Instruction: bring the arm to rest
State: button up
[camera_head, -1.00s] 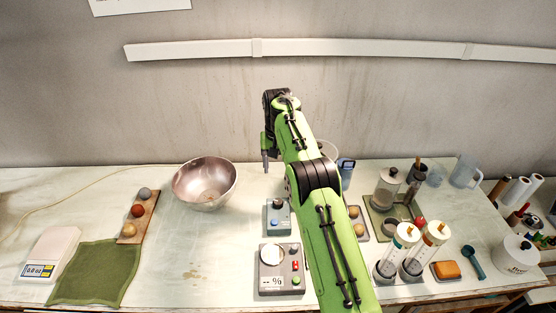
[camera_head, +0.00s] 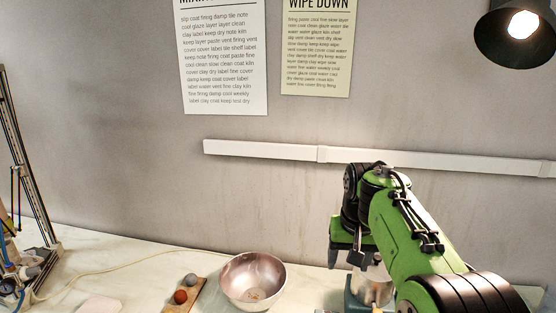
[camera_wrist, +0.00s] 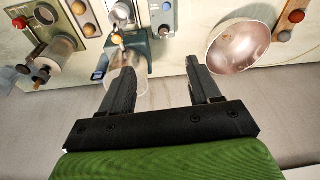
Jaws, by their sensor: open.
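My green arm reaches over the right part of the bench in the head view. My gripper (camera_head: 346,259) hangs at its end, above the bench near the wall. In the wrist view my gripper (camera_wrist: 160,75) is open, its two black fingers apart with nothing held between them. A clear container (camera_wrist: 127,88) shows beside and partly behind the left finger. I cannot tell from this view how far the finger is from it.
A metal bowl (camera_head: 253,281) stands left of my gripper; it also shows in the wrist view (camera_wrist: 239,47). A framed stand (camera_head: 30,230) is at the far left. A lamp (camera_head: 517,30) hangs at upper right.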

jog(key=s+r+t, duration=0.2)
jog(key=s, duration=1.4)
jog(key=s+f+n+t+b, duration=0.1)
jog(key=s+f, duration=0.5)
jog(key=s, duration=0.6)
jog(key=shift+s+f, duration=0.15)
jog(key=shift+f, duration=0.05)
jog(key=shift+c, duration=0.3)
